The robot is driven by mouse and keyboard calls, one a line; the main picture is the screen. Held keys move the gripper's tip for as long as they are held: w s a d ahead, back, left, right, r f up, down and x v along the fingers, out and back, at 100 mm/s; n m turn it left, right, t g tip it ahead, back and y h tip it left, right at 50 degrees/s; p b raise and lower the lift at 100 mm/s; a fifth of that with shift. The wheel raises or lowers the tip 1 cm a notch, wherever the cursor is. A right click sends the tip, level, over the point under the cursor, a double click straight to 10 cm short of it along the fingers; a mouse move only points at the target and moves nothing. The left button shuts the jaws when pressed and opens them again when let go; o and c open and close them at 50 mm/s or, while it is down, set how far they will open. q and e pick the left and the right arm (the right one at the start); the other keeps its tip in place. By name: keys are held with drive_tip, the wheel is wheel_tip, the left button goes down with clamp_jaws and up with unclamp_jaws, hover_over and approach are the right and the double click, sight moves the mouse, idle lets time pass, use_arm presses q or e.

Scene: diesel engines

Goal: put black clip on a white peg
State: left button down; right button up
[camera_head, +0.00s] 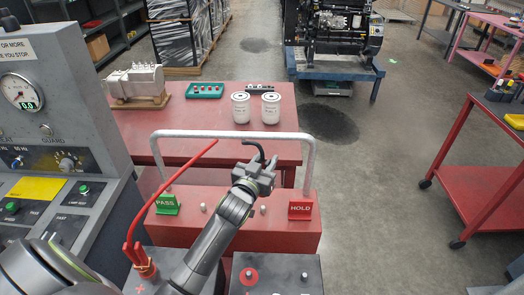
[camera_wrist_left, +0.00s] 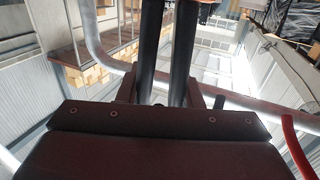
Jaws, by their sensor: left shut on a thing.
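My left gripper (camera_head: 258,176) is shut on the black clip (camera_head: 254,147), which juts up from the fingertips as a dark, curved piece. The left wrist view shows two dark parallel bars (camera_wrist_left: 184,55) rising from between the fingers, apparently the clip. Two small whitish pegs stand on the red box, the left peg (camera_head: 203,207) near the green PASS sign and the right peg (camera_head: 264,209) toward the red HOLD sign. The gripper is above the box, up from the right peg in the picture; its height over it is hard to tell. My right gripper is not in view.
A grey tube handle (camera_head: 230,134) arches over the red box (camera_head: 285,240). The PASS sign (camera_head: 167,204) and HOLD sign (camera_head: 300,209) flank the pegs. Two white filters (camera_head: 241,108) stand on the table behind.

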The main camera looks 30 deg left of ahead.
use_arm(q)
drive_tip(key=shift+s+d+f+b, duration=0.1)
drive_tip(key=shift+d+f+b, duration=0.05)
drive_tip(key=shift+f+b, duration=0.55)
drive_tip(key=shift+b, duration=0.1)
wheel_tip(320, 180, down, 7)
drive_tip(key=b, duration=0.6)
drive_tip(key=shift+f, duration=0.2)
drive_tip(key=c, duration=0.9)
unclamp_jaws()
drive_tip(key=shift+f, duration=0.1)
